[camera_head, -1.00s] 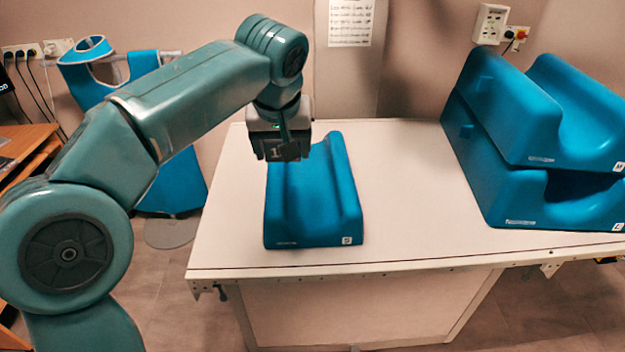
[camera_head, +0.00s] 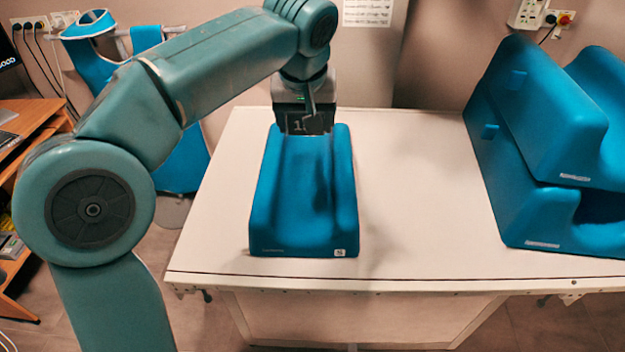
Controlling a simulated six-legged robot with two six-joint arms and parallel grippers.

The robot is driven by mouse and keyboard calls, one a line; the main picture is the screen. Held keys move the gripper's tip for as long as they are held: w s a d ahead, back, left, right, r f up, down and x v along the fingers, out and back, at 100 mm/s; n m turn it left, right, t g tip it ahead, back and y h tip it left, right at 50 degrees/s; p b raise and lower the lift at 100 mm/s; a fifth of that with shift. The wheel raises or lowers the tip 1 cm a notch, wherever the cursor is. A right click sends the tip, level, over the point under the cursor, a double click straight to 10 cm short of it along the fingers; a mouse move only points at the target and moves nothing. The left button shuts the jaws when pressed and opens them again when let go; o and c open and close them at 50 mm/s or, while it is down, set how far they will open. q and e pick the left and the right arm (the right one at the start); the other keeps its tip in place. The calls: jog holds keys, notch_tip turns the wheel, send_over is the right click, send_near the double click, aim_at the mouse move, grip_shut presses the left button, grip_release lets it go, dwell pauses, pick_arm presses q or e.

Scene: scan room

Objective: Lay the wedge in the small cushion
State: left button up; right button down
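The small cushion (camera_head: 305,236) is a blue trough-shaped block with raised side walls, lying on the table with its small label facing me. My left gripper (camera_head: 306,130) points down over the far part of its hollow, at the back end. Its fingertips are too dark and small to make out, so I cannot tell whether they are open or shut. I cannot pick out a wedge in this view. It is not clear whether the gripper touches the cushion. My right gripper is out of view.
Two larger blue cushions, one upper (camera_head: 545,120) and one lower (camera_head: 520,205), are stacked on the right of the white table (camera_head: 420,215). Table between them and the small cushion is clear. A blue apron (camera_head: 180,160) hangs behind left, and a wooden desk (camera_head: 35,125) stands at the left edge.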

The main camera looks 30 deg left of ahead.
pick_arm(q)
jog(key=f, duration=0.6)
jog(key=f+b, duration=0.1)
jog(key=f, duration=0.5)
jog(key=f+b, duration=0.1)
jog(key=f, duration=0.5)
jog(key=shift+s+a+f, duration=0.15)
jog(key=shift+s+f, duration=0.2)
jog(key=shift+s+a+f, duration=0.1)
jog(key=shift+f, duration=0.05)
jog(key=shift+f+b, duration=0.65)
jog(key=shift+b, duration=0.2)
